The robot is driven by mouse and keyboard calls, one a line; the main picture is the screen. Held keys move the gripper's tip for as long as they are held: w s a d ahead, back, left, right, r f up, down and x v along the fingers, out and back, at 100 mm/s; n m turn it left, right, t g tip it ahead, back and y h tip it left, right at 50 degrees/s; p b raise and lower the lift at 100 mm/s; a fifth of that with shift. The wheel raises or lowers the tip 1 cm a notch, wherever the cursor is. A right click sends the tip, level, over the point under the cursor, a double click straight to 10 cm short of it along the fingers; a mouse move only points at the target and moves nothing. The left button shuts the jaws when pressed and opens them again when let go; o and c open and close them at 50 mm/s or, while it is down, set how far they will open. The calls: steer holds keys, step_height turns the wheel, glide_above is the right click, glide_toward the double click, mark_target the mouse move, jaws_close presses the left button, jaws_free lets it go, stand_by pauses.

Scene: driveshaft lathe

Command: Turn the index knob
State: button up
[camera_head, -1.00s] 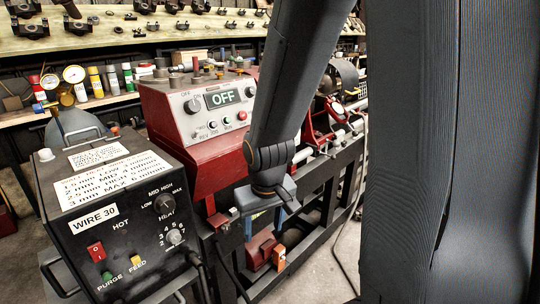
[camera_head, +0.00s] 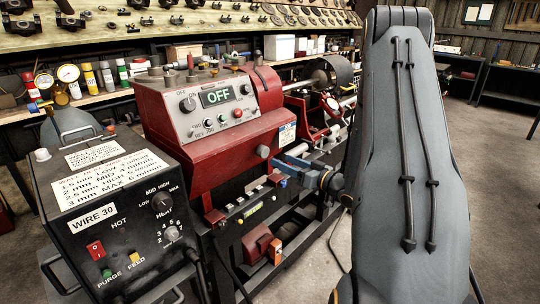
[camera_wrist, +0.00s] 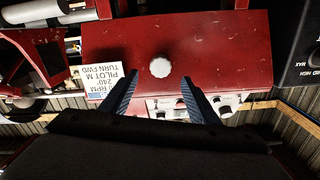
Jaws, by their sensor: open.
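A round pale knob (camera_head: 262,152) stands out from the red front face of the lathe headstock, below the control panel. I take it to be the index knob; no name is readable on it. In the wrist view the knob (camera_wrist: 160,68) appears ahead, between the tips of my two blue fingers. My gripper (camera_wrist: 156,80) is open and empty, with a finger on either side of the knob's line. In the head view my gripper (camera_head: 283,170) is just right of and below the knob, pointing at the red face. I cannot tell the remaining gap; no contact shows.
The control panel (camera_head: 219,101) reads OFF and carries several knobs and buttons. A white label (camera_wrist: 104,80) sits beside the knob. A black heater box (camera_head: 120,220) stands at the left. The chuck and shaft (camera_head: 330,72) lie behind. Open floor is at the right.

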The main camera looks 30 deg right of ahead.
mark_target(266, 153)
steer(key=shift+p+x, duration=1.05)
steer(key=shift+x, duration=2.8)
steer(key=c, duration=1)
steer(key=shift+c, duration=0.2)
